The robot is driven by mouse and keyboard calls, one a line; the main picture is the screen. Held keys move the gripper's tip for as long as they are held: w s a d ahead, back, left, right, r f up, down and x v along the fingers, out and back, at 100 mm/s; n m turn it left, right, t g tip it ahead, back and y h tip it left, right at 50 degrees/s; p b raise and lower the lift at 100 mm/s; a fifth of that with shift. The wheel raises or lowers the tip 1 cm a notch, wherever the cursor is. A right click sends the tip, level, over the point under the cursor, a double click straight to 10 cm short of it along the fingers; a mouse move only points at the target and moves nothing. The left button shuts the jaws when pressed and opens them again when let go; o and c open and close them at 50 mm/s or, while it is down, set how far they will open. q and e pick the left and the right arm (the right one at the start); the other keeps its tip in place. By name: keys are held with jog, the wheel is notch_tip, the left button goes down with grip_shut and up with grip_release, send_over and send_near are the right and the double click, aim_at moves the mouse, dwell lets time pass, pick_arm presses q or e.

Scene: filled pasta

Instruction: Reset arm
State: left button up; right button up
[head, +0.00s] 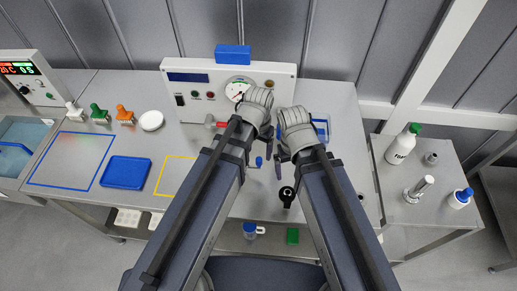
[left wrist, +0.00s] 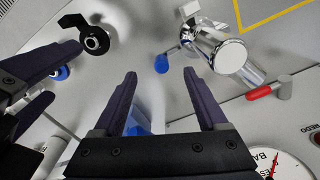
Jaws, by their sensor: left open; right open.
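My left gripper (left wrist: 161,95) is open in the left wrist view, with its two dark fingers apart and nothing held between them. A pale, blurred thing with a blue part (left wrist: 140,122) shows behind the fingers; I cannot tell what it is. In the head view my left wrist (head: 257,100) hides most of that gripper, in front of the panel box. My right gripper (head: 282,153) is close to its right, over the table, its fingers dark and partly hidden by my wrist. At the left edge of the left wrist view, dark parts of my right gripper (left wrist: 25,75) show.
A chrome fitting (left wrist: 212,48) with a blue lever and a black ring-shaped part (left wrist: 95,38) lie near my left fingers. A red-handled valve (left wrist: 270,88) is close by. The panel box (head: 190,92) stands behind. A blue tray (head: 126,172) lies left; a bottle (head: 403,144) stands right.

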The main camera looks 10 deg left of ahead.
aim_at(258, 161)
pick_arm(q)
jog(key=shift+f, duration=0.15)
pick_arm(e)
jog(key=shift+f, duration=0.15)
pick_arm(q)
notch_tip(258, 161, down, 7)
jog(key=b, duration=0.7)
pick_arm(e)
notch_tip(258, 161, down, 7)
